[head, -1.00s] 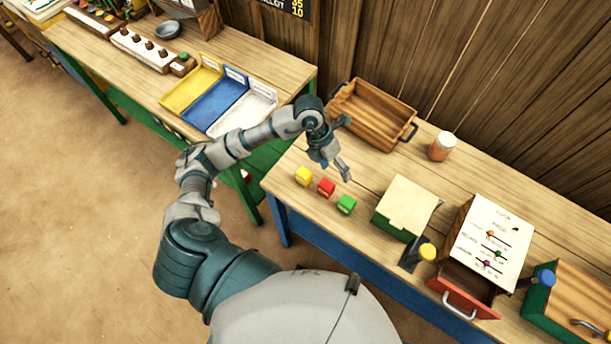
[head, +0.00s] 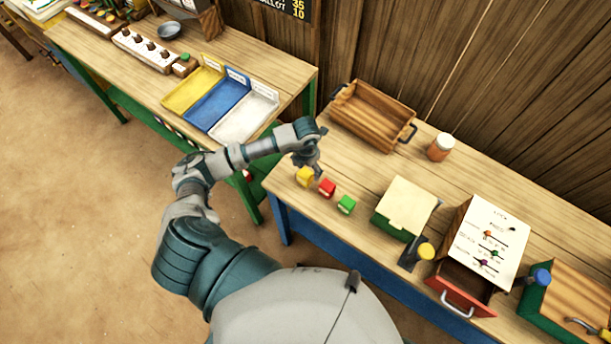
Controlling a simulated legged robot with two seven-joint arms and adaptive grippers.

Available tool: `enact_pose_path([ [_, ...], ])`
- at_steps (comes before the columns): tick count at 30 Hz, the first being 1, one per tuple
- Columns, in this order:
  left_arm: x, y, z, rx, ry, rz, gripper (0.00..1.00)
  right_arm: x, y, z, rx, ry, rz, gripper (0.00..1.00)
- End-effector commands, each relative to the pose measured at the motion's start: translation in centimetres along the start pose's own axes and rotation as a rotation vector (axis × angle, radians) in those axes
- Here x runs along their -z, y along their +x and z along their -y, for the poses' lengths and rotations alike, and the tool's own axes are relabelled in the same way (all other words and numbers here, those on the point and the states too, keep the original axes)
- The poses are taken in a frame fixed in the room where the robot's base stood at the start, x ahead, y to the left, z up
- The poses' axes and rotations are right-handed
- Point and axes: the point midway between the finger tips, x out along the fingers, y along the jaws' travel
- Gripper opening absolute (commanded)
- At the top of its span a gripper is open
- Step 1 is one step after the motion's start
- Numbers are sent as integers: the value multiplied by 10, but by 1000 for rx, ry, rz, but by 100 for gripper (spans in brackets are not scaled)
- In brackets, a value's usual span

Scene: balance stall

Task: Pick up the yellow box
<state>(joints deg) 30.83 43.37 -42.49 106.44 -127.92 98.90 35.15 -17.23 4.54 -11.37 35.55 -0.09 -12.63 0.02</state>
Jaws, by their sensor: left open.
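One finger appears close to the yellow box and the red box. I cannot tell whether it touches either. My right gripper is not in view.
A wooden tray with dark handles (head: 371,115) and an orange jar (head: 440,147) stand at the back. A green box with a pale lid (head: 405,207) and a sloped panel (head: 488,243) are to the right. The table's front edge is near the boxes.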

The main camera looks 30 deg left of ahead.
Motion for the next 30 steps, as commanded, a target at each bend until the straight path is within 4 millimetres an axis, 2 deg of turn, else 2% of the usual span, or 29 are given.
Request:
enact_pose_path([
  [6,4,30,-2,1,-1,-6,81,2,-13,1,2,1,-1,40],
  [9,3,43,-1,1,0,-4,81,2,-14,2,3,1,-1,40],
  [18,2,50,-1,0,1,-1,81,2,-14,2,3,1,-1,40],
  [20,2,51,-2,0,1,-1,69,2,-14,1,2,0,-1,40],
  [26,2,51,-2,1,1,-1,19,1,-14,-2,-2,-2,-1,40],
  [27,2,51,-3,1,1,-2,15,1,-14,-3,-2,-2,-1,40],
  [30,2,51,-3,0,0,-2,15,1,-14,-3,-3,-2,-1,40],
])
